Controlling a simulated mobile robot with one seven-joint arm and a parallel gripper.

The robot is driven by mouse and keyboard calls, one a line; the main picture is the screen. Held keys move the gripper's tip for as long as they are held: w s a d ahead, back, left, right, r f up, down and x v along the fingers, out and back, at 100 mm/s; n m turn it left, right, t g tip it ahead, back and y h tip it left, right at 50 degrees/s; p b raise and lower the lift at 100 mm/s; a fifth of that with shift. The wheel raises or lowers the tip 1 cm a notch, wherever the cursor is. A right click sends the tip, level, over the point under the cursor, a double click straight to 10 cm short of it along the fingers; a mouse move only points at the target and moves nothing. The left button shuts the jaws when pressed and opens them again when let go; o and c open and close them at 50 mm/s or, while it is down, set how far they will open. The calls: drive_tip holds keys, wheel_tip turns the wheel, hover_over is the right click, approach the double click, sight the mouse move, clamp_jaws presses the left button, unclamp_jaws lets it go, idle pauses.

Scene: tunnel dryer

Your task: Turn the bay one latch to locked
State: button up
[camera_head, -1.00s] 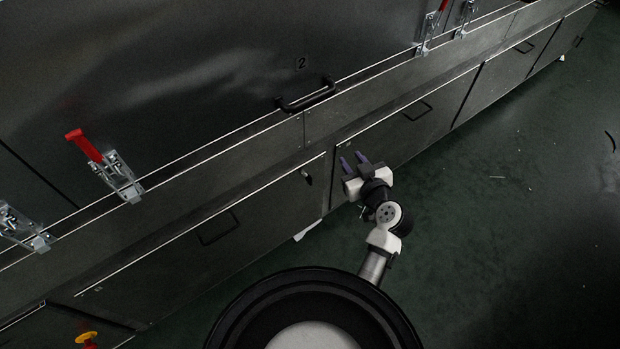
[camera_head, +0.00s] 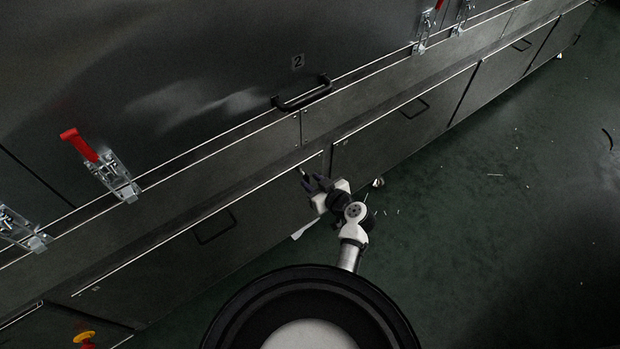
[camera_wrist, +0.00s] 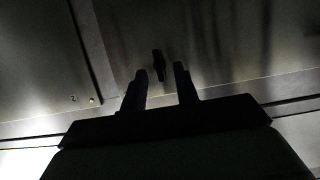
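A small dark turn latch (camera_wrist: 159,65) stands out from a grey lower panel in the wrist view, its long side close to upright in that picture. In the head view it is a tiny dark piece (camera_head: 302,173) near the panel's upper right corner, partly hard to make out beside my fingers. My gripper (camera_head: 310,184) is just in front of it. In the wrist view my gripper (camera_wrist: 160,78) is open, with the latch showing between the two fingertips. I cannot tell whether either finger touches it. No bay-one label is readable.
Red-handled toggle clamps (camera_head: 101,165) and a black door handle (camera_head: 303,94) below a "2" label sit above the ledge. Lower panels have thin recessed handles (camera_head: 215,227). A yellow knob (camera_head: 84,337) is at lower left. Green floor (camera_head: 480,220) is open at right.

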drive_tip(key=shift+x, duration=0.95)
clamp_jaws()
drive_tip(key=m+y+b, duration=0.1)
drive_tip(key=m+y, duration=0.1)
drive_tip(key=m, duration=0.2)
drive_tip(key=m+y+b, duration=0.2)
drive_tip(key=m+y, duration=0.1)
drive_tip(key=m, duration=0.2)
drive_tip(key=f+m+g+y+b, duration=0.1)
drive_tip(key=m+y, duration=0.1)
drive_tip(key=m, duration=0.2)
drive_tip(key=shift+w+d+b, duration=0.3)
drive_tip(key=shift+d, duration=0.1)
drive_tip(key=shift+r+m, duration=0.1)
drive_tip(key=shift+m, duration=0.2)
